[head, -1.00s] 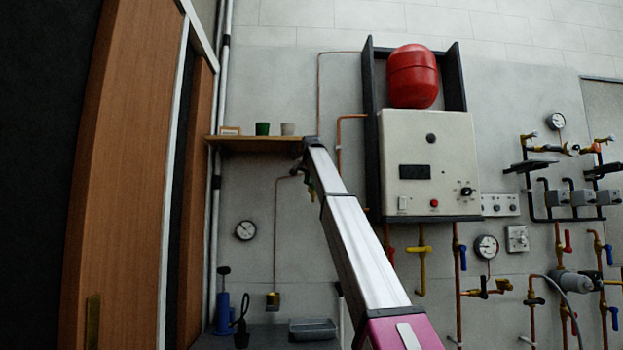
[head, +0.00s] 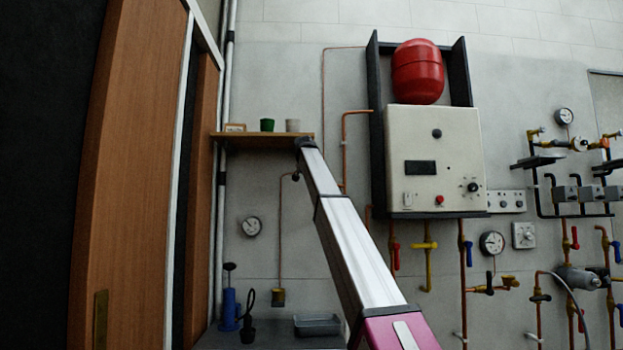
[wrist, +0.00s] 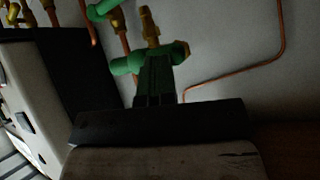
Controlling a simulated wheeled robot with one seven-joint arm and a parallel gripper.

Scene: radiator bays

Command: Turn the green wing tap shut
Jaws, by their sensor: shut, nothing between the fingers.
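The green wing tap (wrist: 124,65) shows in the wrist view, with a brass body (wrist: 149,28) above it and a copper pipe beside it. My gripper (wrist: 156,62) is shut and empty. Its dark fingers come up from the black palm bar and end right at the tap, overlapping its middle; I cannot tell whether they touch it. In the head view my arm reaches up to just below a small wall shelf, and the arm hides the tap and fingers there.
The wooden shelf (head: 252,141) carries a green cup (head: 267,125) and a pale cup (head: 292,125) just above my arm's end. The boiler (head: 435,160) stands to the right. A gauge (head: 251,226) is on the wall to the left. Another green part (wrist: 100,10) shows in the wrist view.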

